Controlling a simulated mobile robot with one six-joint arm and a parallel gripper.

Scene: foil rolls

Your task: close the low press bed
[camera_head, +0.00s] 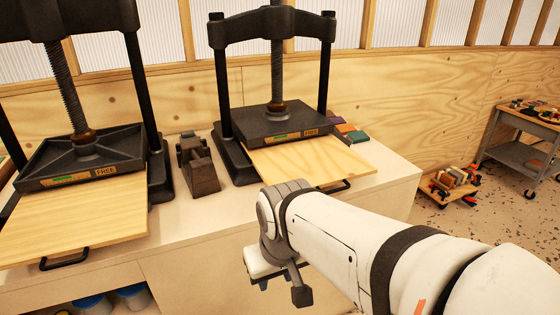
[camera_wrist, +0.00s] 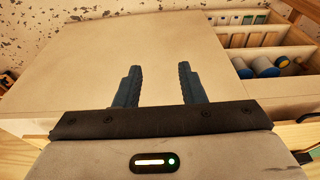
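Two black screw presses stand on the bench, each with a pale plywood bed pulled out toward me. The left bed (camera_head: 75,215) has a black handle (camera_head: 65,260) on its front edge. The right bed (camera_head: 312,158) has a similar handle (camera_head: 347,186). I cannot tell for certain which bed is the low one. My gripper (camera_head: 283,278) is in front of the bench, left of and below the right handle, touching neither bed. Wood edges show at that view's lower corners.
A dark metal block-like tool (camera_head: 198,165) stands between the presses. Coloured blocks (camera_head: 350,131) lie behind the right bed. Blue-lidded tubs (camera_head: 132,294) sit on the open shelf below. A low dolly (camera_head: 455,184) and a cart (camera_head: 520,145) stand at right, with open floor before them.

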